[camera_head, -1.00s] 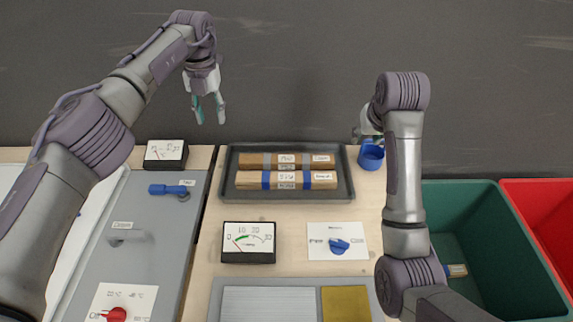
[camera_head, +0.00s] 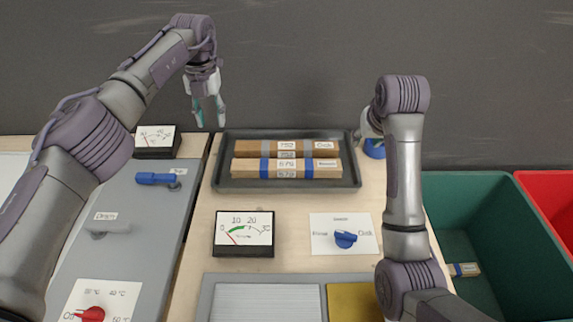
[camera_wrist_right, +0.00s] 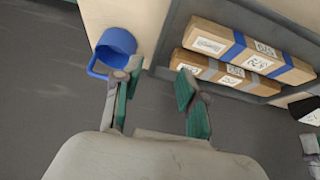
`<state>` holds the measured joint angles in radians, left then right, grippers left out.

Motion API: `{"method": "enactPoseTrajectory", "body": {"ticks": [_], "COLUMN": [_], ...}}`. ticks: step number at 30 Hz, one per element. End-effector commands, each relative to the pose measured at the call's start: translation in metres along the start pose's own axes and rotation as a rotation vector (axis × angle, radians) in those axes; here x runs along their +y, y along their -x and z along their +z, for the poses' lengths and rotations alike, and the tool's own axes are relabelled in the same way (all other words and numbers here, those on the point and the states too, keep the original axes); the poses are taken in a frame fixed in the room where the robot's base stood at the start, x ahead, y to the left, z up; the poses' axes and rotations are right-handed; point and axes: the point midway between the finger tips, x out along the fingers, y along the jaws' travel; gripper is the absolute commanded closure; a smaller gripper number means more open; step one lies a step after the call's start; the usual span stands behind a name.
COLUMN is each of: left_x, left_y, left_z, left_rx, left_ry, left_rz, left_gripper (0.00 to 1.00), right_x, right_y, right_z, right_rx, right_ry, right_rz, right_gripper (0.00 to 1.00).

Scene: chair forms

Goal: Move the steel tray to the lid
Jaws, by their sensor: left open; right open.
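A dark grey tray (camera_head: 288,184) lies at the back of the bench with two brown, banded boxes in it; its rim also shows in the right wrist view (camera_wrist_right: 172,42). A lighter grey frame (camera_head: 209,300) at the front holds a ribbed silver plate (camera_head: 268,303) and a brass plate. I cannot tell which of these is the steel tray, or make out the lid with certainty. My left gripper (camera_head: 209,112) is open and empty above the tray's back left corner. My right gripper (camera_wrist_right: 155,92) is open and empty, between a blue mug and the tray; my right arm mostly hides it in the head view.
The blue mug (camera_head: 375,150) stands right of the tray, close to one right finger in the wrist view. A grey panel (camera_head: 140,205) with handles is at left. A dial meter (camera_head: 244,234) and a blue knob (camera_head: 345,239) sit mid-bench. Green (camera_head: 500,200) and red bins are at right.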

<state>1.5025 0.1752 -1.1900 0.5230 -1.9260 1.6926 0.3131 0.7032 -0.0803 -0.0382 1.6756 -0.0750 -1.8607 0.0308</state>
Motion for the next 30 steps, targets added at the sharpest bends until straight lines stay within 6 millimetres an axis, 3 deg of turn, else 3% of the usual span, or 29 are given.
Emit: {"method": "enactPoseTrajectory", "body": {"ticks": [5, 10, 24, 30], "left_x": [0.000, 0.000, 0.000, -0.001], "left_y": [-0.001, -0.016, -0.105, -0.128], "left_z": [0.000, 0.000, -0.001, 0.000], "left_rx": [0.000, 0.002, 0.002, 0.001], "left_ry": [0.000, 0.000, 0.002, 0.001], "left_rz": [0.000, 0.001, 0.001, -0.001], "left_gripper": [0.58, 0.58, 0.58, 0.58], "right_x": [0.000, 0.000, 0.000, 0.000], "right_y": [-0.001, -0.016, -0.105, -0.129], "right_z": [0.000, 0.000, 0.001, -0.001], "right_rx": [-0.001, -0.003, -0.004, -0.001], "right_ry": [0.000, 0.000, 0.000, -0.001], "right_rz": [0.000, 0.000, 0.000, 0.000], "right_gripper": [0.58, 0.58, 0.58, 0.58]}}
